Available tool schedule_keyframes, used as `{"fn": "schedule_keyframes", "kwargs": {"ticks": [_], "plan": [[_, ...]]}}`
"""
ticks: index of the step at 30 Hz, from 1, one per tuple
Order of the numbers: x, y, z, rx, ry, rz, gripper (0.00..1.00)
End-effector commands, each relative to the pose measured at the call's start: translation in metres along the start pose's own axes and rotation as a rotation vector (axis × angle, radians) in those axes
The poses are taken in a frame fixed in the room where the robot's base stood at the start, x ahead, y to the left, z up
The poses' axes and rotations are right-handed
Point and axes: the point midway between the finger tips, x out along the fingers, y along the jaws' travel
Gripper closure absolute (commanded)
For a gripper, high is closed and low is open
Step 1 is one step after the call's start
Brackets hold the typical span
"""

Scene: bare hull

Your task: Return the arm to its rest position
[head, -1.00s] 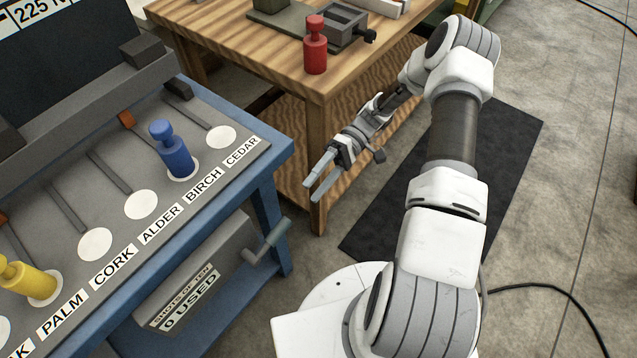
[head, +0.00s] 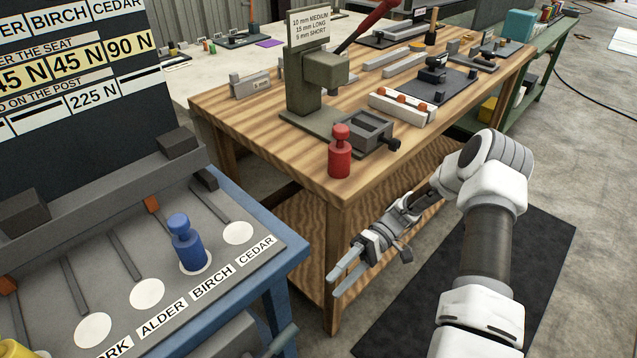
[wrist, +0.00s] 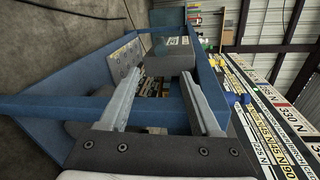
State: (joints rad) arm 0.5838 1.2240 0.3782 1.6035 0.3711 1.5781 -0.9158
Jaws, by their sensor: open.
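My gripper (head: 345,279) is open and empty. In the head view it hangs in front of the wooden bench's near leg, to the right of the blue bench (head: 262,204). My arm (head: 487,237) is bent, its elbow at the right and its forearm reaching left and down to the gripper. In the wrist view the two fingers (wrist: 160,105) stand apart, with parts of the blue bench's frame (wrist: 45,108) seen beyond and between them.
The wooden bench (head: 270,125) holds a red peg figure (head: 340,152), a grey vise (head: 362,131) and a post press (head: 308,75). A blue peg figure (head: 186,243) stands at BIRCH on the blue bench. A dark mat (head: 540,235) lies on the floor.

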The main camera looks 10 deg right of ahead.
Motion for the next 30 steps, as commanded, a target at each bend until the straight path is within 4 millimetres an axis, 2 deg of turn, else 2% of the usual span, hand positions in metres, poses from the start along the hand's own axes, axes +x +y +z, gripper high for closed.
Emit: {"fn": "schedule_keyframes", "kwargs": {"ticks": [4,8,23,30], "plan": [[-0.001,-0.002,0.000,0.004,-0.002,0.013,0.36],[-0.005,-0.014,0.003,0.028,-0.013,0.083,0.36],[-0.023,-0.083,0.026,0.175,0.004,0.533,0.36],[-0.028,-0.124,0.043,0.225,0.077,0.765,0.36]]}}
